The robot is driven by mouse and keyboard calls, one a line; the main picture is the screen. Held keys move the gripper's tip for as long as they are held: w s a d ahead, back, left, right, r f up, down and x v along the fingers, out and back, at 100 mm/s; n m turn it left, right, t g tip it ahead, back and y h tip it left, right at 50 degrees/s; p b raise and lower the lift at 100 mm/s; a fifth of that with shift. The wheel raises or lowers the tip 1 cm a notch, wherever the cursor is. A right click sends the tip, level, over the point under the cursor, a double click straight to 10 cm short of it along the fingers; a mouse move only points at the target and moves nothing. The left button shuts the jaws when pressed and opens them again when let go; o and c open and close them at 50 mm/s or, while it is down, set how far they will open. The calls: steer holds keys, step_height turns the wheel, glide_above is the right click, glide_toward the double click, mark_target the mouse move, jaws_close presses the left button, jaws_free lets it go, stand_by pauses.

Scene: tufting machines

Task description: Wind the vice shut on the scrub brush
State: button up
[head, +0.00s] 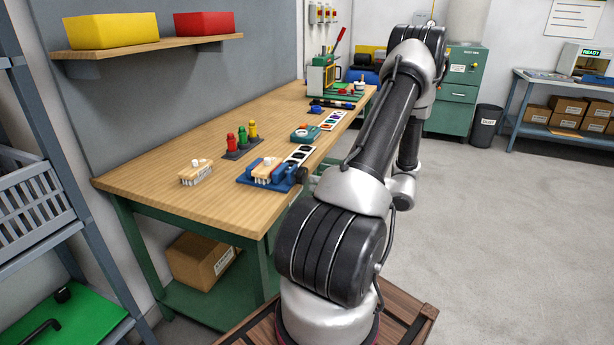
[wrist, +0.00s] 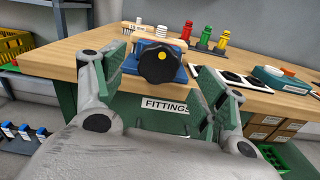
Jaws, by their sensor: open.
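The blue vice (head: 283,183) sits at the front edge of the wooden bench, with a scrub brush (head: 268,168) standing between its jaws. The brush has a tan body and pale bristles; I cannot tell how tightly the jaws hold it. In the wrist view, the vice's black lobed knob (wrist: 155,66) with a yellow centre faces me, with the brush (wrist: 166,41) behind it. My gripper (wrist: 163,75) is open, its fingers left and right of the knob with space on both sides; contact is not visible. In the head view my arm hides my gripper.
Another brush (head: 196,173) lies loose on the bench (head: 150,185) left of the vice. Red, green and yellow bottles (head: 242,138) stand on a dark base behind it. A black-and-white card (head: 299,154) and a teal device (head: 305,133) lie to its right. A FITTINGS label (wrist: 165,104) is below the bench edge.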

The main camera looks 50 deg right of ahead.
steer(key=v, duration=0.6)
stand_by(0.4)
